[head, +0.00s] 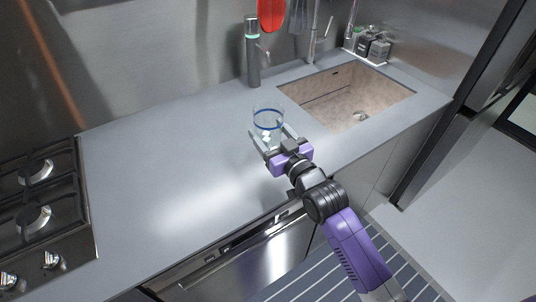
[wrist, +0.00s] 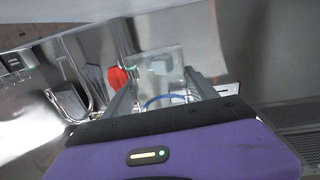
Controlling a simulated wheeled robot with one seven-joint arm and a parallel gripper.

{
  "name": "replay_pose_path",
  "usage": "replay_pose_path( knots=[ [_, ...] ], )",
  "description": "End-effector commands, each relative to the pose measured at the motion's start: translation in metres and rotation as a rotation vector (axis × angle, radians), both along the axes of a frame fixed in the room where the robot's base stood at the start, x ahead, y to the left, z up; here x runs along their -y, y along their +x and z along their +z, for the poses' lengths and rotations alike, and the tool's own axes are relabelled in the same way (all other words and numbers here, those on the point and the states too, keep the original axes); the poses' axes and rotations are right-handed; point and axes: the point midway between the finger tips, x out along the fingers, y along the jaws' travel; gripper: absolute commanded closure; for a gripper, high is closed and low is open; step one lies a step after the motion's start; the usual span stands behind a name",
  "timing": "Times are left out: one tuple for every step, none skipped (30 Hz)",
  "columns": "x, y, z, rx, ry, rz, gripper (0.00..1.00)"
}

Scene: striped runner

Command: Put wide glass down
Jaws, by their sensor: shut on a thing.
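The wide glass (head: 268,117) is clear with a blue band and looks upright in the head view. My gripper (head: 267,145) is shut on it, with one finger on each side of the glass. In the wrist view, the glass (wrist: 163,75) shows between the two fingers of my gripper (wrist: 162,90), with part of its blue band visible. The glass is over the grey countertop (head: 170,180), left of the sink. I cannot tell whether its base touches the counter. The purple gripper body hides its lower part in the wrist view.
The sink (head: 345,95) lies to the right, with a faucet (head: 318,40) behind it. A dark bottle-like dispenser (head: 253,55) stands behind the glass. A stove (head: 40,210) is at the far left. The counter between stove and glass is clear. Several small bottles (head: 370,45) stand behind the sink.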

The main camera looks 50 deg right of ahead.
Motion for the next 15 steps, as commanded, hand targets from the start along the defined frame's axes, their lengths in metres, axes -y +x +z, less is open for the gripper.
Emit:
replay_pose_path(
  knots=[
    [0.000,-0.001,-0.013,-0.003,0.001,0.000,0.84],
    [0.001,0.000,-0.019,-0.003,0.001,-0.001,0.84],
    [0.001,0.000,-0.027,-0.003,0.001,-0.001,0.84],
    [0.000,0.000,-0.032,-0.001,0.000,-0.001,0.84],
    [0.000,0.000,-0.037,-0.001,0.000,-0.001,0.84],
    [0.000,0.000,-0.042,0.000,0.000,-0.001,0.84],
    [0.000,0.000,-0.046,0.000,0.000,-0.001,0.84],
    [0.000,0.000,-0.048,0.001,0.000,-0.001,0.84],
    [0.000,0.000,-0.051,0.002,-0.001,-0.001,0.84],
    [0.000,0.000,-0.052,0.001,0.000,-0.001,0.84],
    [0.000,0.000,-0.054,0.001,0.000,-0.001,0.84],
    [0.000,0.000,-0.057,0.001,0.000,-0.001,0.84],
    [0.000,0.000,-0.060,0.001,0.000,-0.001,0.84],
    [0.000,0.000,-0.065,-0.001,0.000,-0.001,0.84],
    [0.000,0.000,-0.071,0.000,0.000,-0.001,0.84]
  ],
)
